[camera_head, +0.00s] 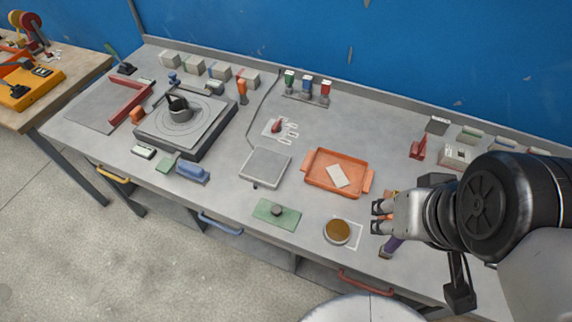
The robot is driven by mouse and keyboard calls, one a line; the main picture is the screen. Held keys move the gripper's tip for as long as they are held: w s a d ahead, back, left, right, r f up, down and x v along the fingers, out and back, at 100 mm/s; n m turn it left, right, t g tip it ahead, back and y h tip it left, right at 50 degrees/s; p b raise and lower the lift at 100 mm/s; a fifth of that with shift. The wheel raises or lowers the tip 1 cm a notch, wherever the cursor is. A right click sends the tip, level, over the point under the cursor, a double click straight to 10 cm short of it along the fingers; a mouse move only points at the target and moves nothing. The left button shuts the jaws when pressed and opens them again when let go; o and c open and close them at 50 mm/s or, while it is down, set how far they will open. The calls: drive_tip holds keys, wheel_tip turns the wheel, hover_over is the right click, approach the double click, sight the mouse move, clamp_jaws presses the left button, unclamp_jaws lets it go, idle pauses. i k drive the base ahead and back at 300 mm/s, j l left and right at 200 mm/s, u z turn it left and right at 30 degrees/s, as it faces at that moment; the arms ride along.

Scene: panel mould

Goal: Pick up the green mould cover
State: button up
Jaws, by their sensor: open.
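My gripper (376,217) is open and empty. It is to the right of the green plate, beyond a round brown-topped dish, and its fingers point left. It is clearly apart from the plate. Nothing covers the plate in this view.
A round brown-topped dish (337,231) sits between my gripper and the green plate. An orange tray (350,158) and a grey square plate (265,167) lie behind. A dark machine (183,131) stands left. Bare bench surrounds the green plate.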

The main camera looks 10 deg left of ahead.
sight(288, 219)
drive_tip(key=j+z, duration=0.3)
drive_tip(key=j, duration=0.8)
drive_tip(key=j+z, duration=0.3)
drive_tip(key=j, duration=0.8)
drive_tip(key=k, duration=0.05)
